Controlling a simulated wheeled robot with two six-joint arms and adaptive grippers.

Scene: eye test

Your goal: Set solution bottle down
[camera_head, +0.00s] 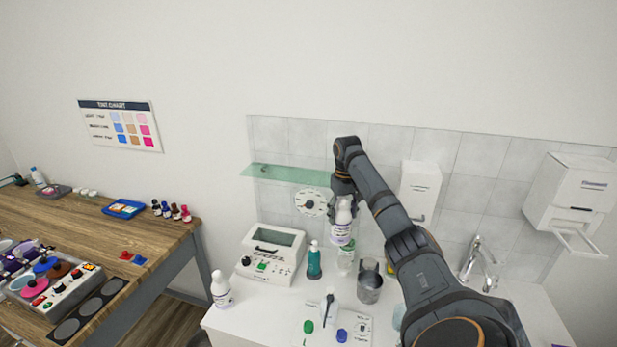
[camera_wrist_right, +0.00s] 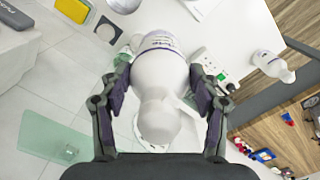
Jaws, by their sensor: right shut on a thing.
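A white solution bottle (camera_head: 342,228) with a dark-printed label is held upright in my right gripper (camera_head: 343,193), above the back of the white counter (camera_head: 225,319). In the right wrist view the bottle (camera_wrist_right: 160,88) sits between both fingers of my right gripper (camera_wrist_right: 158,98), which are shut on it. The head view does not make clear whether its base touches anything; a clear green-tinted bottle (camera_head: 346,258) shows just below it. A second white bottle (camera_head: 220,290) stands on the counter's left end. My left gripper is not in view.
A white machine (camera_head: 267,257), a teal bottle (camera_head: 314,262) and a metal mug (camera_head: 369,284) stand close by. A glass shelf (camera_head: 287,174) juts from the tiled wall left of my gripper. A tap (camera_head: 470,258) stands at right.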

